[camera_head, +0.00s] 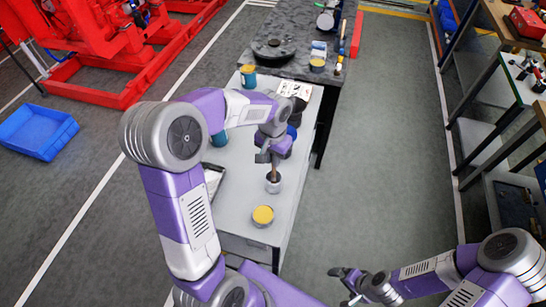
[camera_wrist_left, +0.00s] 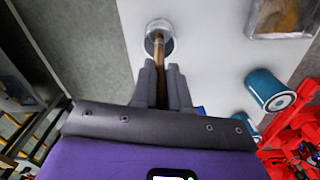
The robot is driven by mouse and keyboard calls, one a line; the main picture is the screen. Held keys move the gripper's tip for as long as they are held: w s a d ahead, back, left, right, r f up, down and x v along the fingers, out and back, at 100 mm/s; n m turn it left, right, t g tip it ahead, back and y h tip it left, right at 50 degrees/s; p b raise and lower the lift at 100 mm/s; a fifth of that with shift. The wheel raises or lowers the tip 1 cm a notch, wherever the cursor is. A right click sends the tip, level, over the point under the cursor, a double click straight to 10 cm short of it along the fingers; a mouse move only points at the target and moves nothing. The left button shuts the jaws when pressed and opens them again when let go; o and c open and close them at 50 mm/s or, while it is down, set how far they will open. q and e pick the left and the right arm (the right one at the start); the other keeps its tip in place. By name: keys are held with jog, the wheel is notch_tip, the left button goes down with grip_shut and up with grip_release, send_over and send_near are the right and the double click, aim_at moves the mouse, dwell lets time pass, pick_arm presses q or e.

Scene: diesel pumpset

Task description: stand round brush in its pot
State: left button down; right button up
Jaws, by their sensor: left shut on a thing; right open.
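The round brush shows as a brown handle (camera_head: 273,171), also seen in the left wrist view (camera_wrist_left: 160,52). My left gripper (camera_head: 266,156) is shut on it above the light table; its fingers also show in the left wrist view (camera_wrist_left: 161,72). The pot, a small grey metal cup (camera_head: 273,186), stands directly below, and in the left wrist view (camera_wrist_left: 151,44) the handle runs down into its mouth. The brush's lower end is inside the mouth or just over it; how deep is hidden. My right gripper (camera_head: 345,279) is open and empty, low at the right, away from the table.
A tin with a yellow top (camera_head: 263,216) stands nearer on the table. Blue-green cans (camera_head: 248,77) stand at the left and far side. A tray (camera_wrist_left: 284,18) lies left of the pot in the head view. A blue crate (camera_head: 38,132) sits on the floor. The right aisle is clear.

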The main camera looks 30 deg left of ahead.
pick_arm(q)
jog(key=c, duration=0.6)
grip_release()
jog(key=shift+c, duration=0.2)
jog(key=shift+r, duration=0.1)
jog(key=shift+r+p, duration=2.9)
jog(key=shift+r, duration=0.55)
